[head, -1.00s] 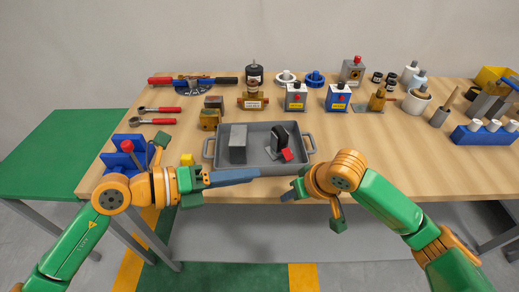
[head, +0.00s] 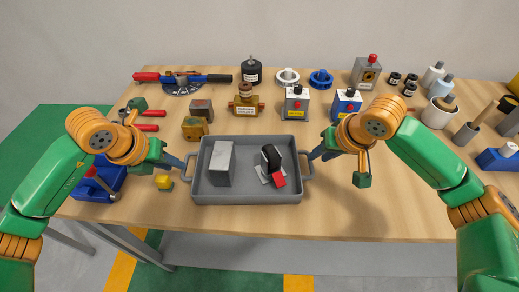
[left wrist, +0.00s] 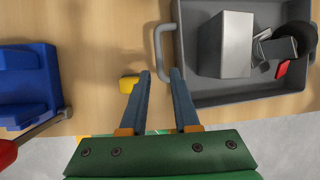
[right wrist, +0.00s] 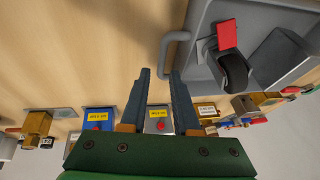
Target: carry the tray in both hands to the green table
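The grey tray (head: 245,198) lies on the wooden table, a handle at each end. In it are a grey block (head: 220,162) and a black-and-grey object with a red part (head: 272,167). My left gripper (head: 180,163) is open at the left handle; in the left wrist view that handle (left wrist: 160,42) lies just beyond the fingertips. My right gripper (head: 319,154) is open at the right handle; in the right wrist view that handle (right wrist: 166,55) is just ahead of the fingertips. Neither gripper holds anything. The green table (head: 38,150) stands at the left, partly hidden by my left arm.
A yellow piece (head: 163,182) lies close to the tray's left end, and a blue holder (head: 95,185) sits left of it. Brass and grey blocks (head: 195,128), a brass valve (head: 246,102) and red-buttoned boxes (head: 295,104) stand behind the tray. Wood right of the tray is fairly clear.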

